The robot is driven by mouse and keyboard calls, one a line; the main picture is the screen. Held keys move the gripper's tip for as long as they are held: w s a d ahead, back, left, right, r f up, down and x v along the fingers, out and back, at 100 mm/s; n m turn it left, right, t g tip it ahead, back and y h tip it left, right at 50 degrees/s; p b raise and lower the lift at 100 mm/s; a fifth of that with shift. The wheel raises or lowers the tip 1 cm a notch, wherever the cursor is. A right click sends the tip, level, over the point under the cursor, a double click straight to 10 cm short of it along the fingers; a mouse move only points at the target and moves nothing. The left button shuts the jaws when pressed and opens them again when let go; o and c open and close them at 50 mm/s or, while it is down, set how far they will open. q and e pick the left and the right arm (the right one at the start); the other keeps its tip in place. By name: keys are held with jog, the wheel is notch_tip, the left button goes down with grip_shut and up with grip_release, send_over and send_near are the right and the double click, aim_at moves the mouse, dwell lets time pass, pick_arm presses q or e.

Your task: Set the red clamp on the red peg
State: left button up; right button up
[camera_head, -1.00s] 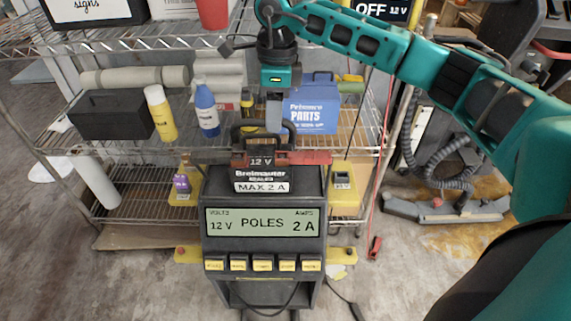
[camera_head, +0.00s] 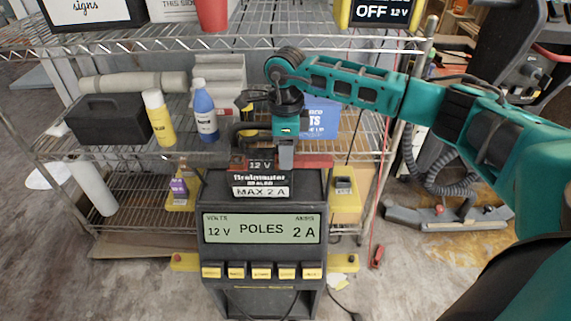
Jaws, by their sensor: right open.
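The red clamp (camera_head: 316,161) lies across the top of the dark charger stand (camera_head: 262,208), its red part reaching out to the right. My right gripper (camera_head: 286,158) comes down from above at the clamp's inner end, with its fingers pointing down. It is open, and I cannot tell whether the fingers touch or straddle the clamp. A small red peg (camera_head: 180,257) appears to stand on the yellow bar left of the stand, low down and apart from the clamp. My left gripper is out of view.
A dark bar-shaped piece (camera_head: 208,160) reaches left from the stand top. Wire shelves (camera_head: 130,150) behind hold a black toolbox (camera_head: 108,119) and bottles. A red cable hangs at the right above another red clip (camera_head: 376,257).

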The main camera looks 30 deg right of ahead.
jog(key=shift+f, duration=0.7)
jog(key=shift+c, duration=0.2)
grip_shut()
jog(key=shift+r, duration=0.1)
notch_tip(320, 180, up, 24)
jog(key=p, duration=0.7)
